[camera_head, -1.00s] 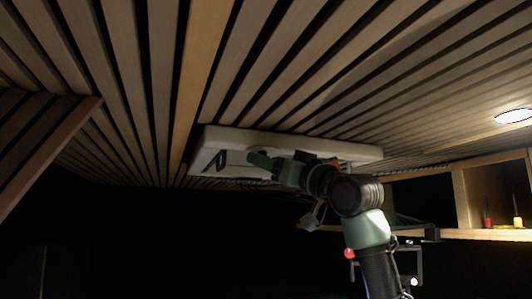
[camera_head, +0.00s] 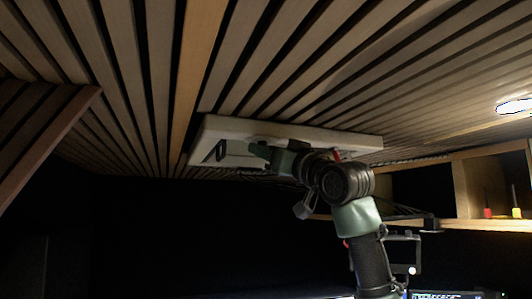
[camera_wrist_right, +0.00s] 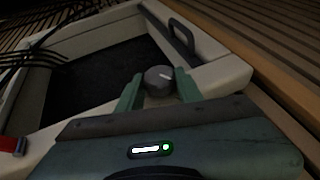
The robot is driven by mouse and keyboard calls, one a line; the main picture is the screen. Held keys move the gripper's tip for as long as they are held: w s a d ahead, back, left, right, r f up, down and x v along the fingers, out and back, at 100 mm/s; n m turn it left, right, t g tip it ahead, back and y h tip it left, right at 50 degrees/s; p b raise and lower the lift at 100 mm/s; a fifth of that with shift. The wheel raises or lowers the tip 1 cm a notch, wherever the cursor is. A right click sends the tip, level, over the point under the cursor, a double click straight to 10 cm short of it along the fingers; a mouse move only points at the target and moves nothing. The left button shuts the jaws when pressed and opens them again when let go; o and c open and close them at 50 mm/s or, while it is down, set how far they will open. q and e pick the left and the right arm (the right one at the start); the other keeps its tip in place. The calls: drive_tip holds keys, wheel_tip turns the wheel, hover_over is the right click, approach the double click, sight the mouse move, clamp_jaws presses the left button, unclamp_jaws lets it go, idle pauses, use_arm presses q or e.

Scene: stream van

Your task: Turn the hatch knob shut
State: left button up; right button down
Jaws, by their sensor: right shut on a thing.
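The white roof hatch frame (camera_head: 225,125) is set in the slatted ceiling; it also fills much of the right wrist view (camera_wrist_right: 225,72). The round grey hatch knob (camera_wrist_right: 158,78) has a light pointer line and sits on the frame's near rim. My right gripper (camera_wrist_right: 158,88) has its two green fingers on either side of the knob, shut on it. In the head view my right gripper (camera_head: 258,150) is up at the hatch and hides the knob. My left gripper is not in view.
A dark looped handle (camera_wrist_right: 182,32) is on the hatch beyond the knob. A wooden shelf (camera_head: 480,226) with small red and yellow items stands at the right. A ceiling lamp (camera_head: 515,106) glows at the right. The space below the hatch is dark.

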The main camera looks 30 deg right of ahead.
drive_tip(key=m+h, duration=0.1)
drive_tip(key=h, duration=0.1)
drive_tip(key=m+h, duration=0.1)
drive_tip(key=h, duration=0.1)
drive_tip(key=m+h, duration=0.1)
drive_tip(key=h, duration=0.1)
drive_tip(key=shift+a+b, duration=0.3)
drive_tip(key=shift+b, duration=0.1)
drive_tip(key=m+g+h, duration=0.1)
drive_tip(key=h, duration=0.1)
drive_tip(key=m+g+h, duration=0.1)
drive_tip(key=h, duration=0.1)
drive_tip(key=shift+w+a+m+h, duration=0.1)
drive_tip(key=shift+a+m+h, duration=0.1)
drive_tip(key=shift+m+h, duration=0.15)
drive_tip(key=m+g+h, duration=0.1)
drive_tip(key=h, duration=0.1)
drive_tip(key=m+g+h, duration=0.1)
drive_tip(key=h, duration=0.1)
drive_tip(key=shift+w+a+m+g, duration=0.1)
drive_tip(key=shift+m+g, duration=0.15)
drive_tip(key=shift+g, duration=0.15)
drive_tip(key=shift+w+m+g+h+p, duration=0.1)
drive_tip(key=shift+m+g+h+p, duration=0.3)
drive_tip(key=shift+m+g+h, duration=1.35)
drive_tip(key=shift+g+h, duration=0.35)
drive_tip(key=shift+h, duration=0.35)
drive_tip(key=c, duration=0.9)
unclamp_jaws()
drive_tip(key=shift+c, duration=0.2)
